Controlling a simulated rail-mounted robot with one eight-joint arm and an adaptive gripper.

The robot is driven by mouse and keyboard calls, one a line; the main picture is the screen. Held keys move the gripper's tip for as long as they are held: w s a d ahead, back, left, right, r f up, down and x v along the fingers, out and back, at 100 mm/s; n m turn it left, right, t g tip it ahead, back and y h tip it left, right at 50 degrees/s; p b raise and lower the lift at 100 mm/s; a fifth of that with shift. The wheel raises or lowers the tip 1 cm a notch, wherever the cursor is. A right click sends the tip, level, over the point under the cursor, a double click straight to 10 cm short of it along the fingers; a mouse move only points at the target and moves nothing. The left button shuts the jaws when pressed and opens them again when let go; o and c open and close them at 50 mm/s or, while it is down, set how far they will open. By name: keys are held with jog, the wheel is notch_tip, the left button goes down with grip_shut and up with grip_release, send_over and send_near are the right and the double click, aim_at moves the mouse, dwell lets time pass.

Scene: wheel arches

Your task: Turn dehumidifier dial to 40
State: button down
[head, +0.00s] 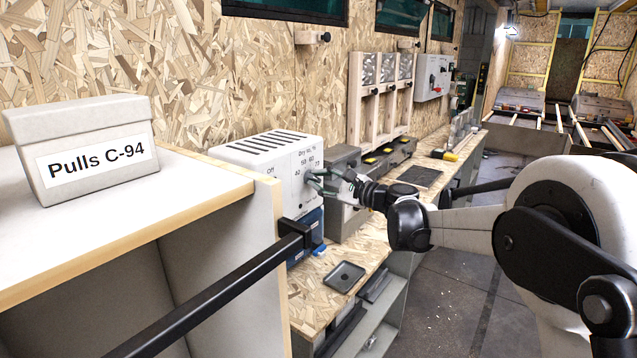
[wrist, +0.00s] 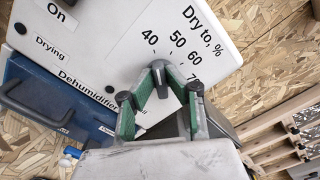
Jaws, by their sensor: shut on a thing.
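The dehumidifier (head: 262,152) is a white box with a slotted top, standing on a blue unit. In the wrist view its white front panel (wrist: 110,60) carries "Dry to, %" and the marks 40, 50, 60 and 70. The black dial (wrist: 159,76) sits below and left of these marks. My gripper (wrist: 158,78) has its green-padded fingers shut on the dial, one on each side. The dial's upper end lies towards the 40 mark, but its exact setting is unclear. In the head view my gripper (head: 318,182) is at the panel and mostly hides the dial.
The blue unit (wrist: 55,105) with a dark handle is beside the panel. A shelf holds a box labelled "Pulls C-94" (head: 85,150). A black bar (head: 215,292) crosses the foreground. A dark tray (head: 345,277) lies on the bench. Wooden frames (head: 360,105) stand behind.

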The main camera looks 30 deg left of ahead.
jog(key=shift+n, duration=0.7)
jog(key=c, duration=1.8)
grip_release()
jog(key=shift+o, duration=0.2)
jog(key=s+d, duration=0.1)
jog(key=d, duration=1.1)
jog(key=shift+s, duration=0.15)
